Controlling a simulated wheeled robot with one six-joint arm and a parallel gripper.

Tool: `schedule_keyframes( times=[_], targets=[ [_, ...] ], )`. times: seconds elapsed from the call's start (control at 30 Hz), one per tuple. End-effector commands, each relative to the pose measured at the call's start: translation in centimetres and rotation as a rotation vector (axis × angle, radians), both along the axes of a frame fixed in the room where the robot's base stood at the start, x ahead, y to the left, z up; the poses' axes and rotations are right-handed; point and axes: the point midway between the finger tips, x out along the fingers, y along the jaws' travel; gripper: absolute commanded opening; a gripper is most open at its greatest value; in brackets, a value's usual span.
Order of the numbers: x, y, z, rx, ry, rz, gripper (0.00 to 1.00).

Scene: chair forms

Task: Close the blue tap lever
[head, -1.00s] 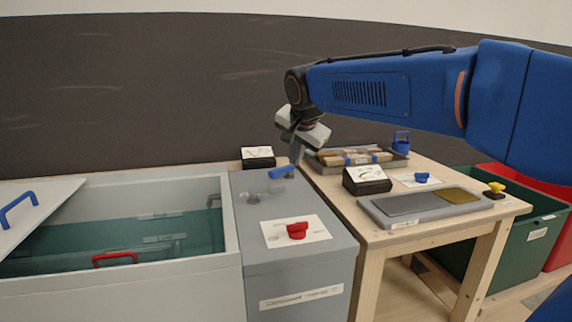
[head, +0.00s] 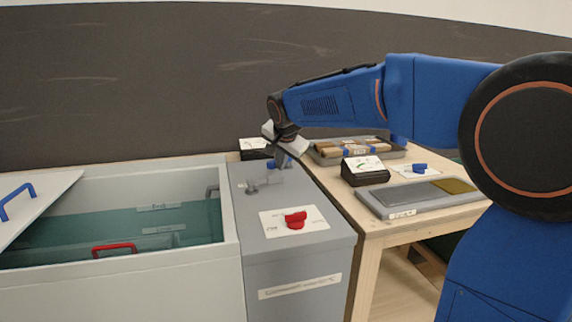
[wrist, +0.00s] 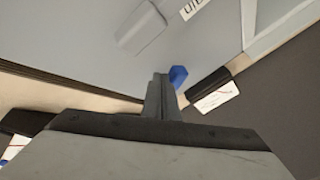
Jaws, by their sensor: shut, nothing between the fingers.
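The blue tap lever (head: 274,164) is at the back of the grey cabinet top, partly hidden behind my gripper in the head view. In the wrist view the lever (wrist: 178,76) shows as a small blue end right beside my fingertips. The grey tap body (head: 262,184) stands on the cabinet in front of it. My gripper (head: 285,160) is shut and empty, pointing down at the lever. In the wrist view its fingers (wrist: 160,82) are together, just left of the blue end. I cannot tell whether they touch it.
A red knob (head: 295,219) on a white card sits nearer on the cabinet top. Left is an open tank (head: 232,220) of greenish liquid with a red handle (head: 114,250). A black box (head: 254,149) stands behind. Right is a wooden table (head: 395,233) with trays and a black box (head: 366,172).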

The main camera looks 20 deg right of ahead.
Motion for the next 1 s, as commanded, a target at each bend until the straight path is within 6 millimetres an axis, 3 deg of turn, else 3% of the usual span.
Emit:
schedule_keyframes(
  times=[0.57, 1.0],
  targets=[
    [0.2, 0.4, -0.1, 0.0, 0.001, -0.019, 0.0],
    [1.5, 2.0, 0.0, -0.002, 0.001, -0.229, 0.0]
  ],
)
